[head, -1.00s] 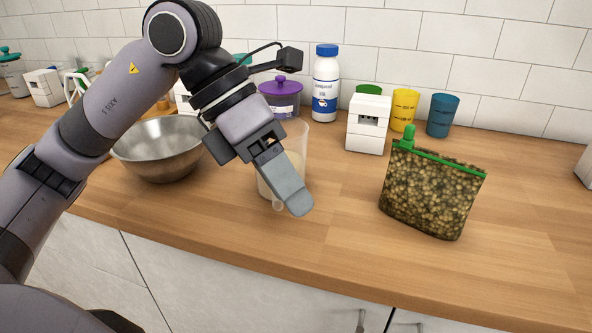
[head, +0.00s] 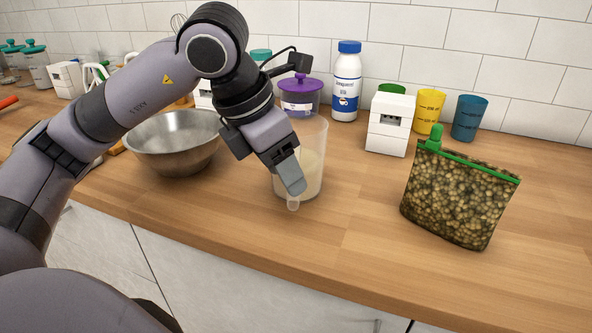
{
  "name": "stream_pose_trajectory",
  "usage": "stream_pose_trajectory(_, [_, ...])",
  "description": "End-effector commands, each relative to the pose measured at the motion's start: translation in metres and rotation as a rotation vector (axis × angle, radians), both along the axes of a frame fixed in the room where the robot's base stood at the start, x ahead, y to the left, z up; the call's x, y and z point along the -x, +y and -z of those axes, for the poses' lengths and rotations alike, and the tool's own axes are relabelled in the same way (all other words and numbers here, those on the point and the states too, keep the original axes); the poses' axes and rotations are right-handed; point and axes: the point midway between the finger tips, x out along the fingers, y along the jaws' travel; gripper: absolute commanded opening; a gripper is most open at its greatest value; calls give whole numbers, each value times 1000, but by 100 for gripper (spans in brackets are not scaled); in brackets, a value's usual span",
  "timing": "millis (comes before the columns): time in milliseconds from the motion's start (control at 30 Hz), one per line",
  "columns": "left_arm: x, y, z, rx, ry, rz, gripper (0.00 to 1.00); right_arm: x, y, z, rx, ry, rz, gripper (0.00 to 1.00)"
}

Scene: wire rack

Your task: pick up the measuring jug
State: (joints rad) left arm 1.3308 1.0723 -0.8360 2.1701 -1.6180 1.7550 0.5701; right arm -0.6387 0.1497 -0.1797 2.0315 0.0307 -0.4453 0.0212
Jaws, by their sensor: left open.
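The measuring jug (head: 314,160) is a clear, tall vessel with pale contents low inside. It stands upright on the wooden counter, right of the steel bowl. My left gripper (head: 293,187) is open and points down at the jug's near left side, covering part of it. A small clear rounded piece, perhaps the end of the jug's handle, shows just below the fingertip. I cannot tell whether the fingers touch the jug or sit around the handle. My right gripper is not in view.
A metal bowl (head: 172,150) stands close left of the jug. Behind are a purple-lidded container (head: 301,97), a white bottle (head: 346,85) and a white box (head: 389,128). A green-topped bag (head: 460,200) stands at right. The counter between jug and bag is clear.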

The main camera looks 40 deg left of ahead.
Motion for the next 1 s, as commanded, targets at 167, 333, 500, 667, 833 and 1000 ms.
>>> stream_pose_trajectory(167, [-10,-6,26,-1,4,3,51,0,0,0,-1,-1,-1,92])
stream_pose_trajectory(333, [-15,-8,39,1,1,3,51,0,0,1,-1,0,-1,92])
stream_pose_trajectory(500, [-15,-8,40,0,0,2,51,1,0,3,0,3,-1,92])
stream_pose_trajectory(667, [-15,-8,40,1,1,3,15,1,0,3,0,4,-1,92])
stream_pose_trajectory(833, [-16,-8,39,1,-3,2,0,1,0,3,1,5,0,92])
stream_pose_trajectory(1000, [-16,-8,39,1,-3,2,0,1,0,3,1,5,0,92])
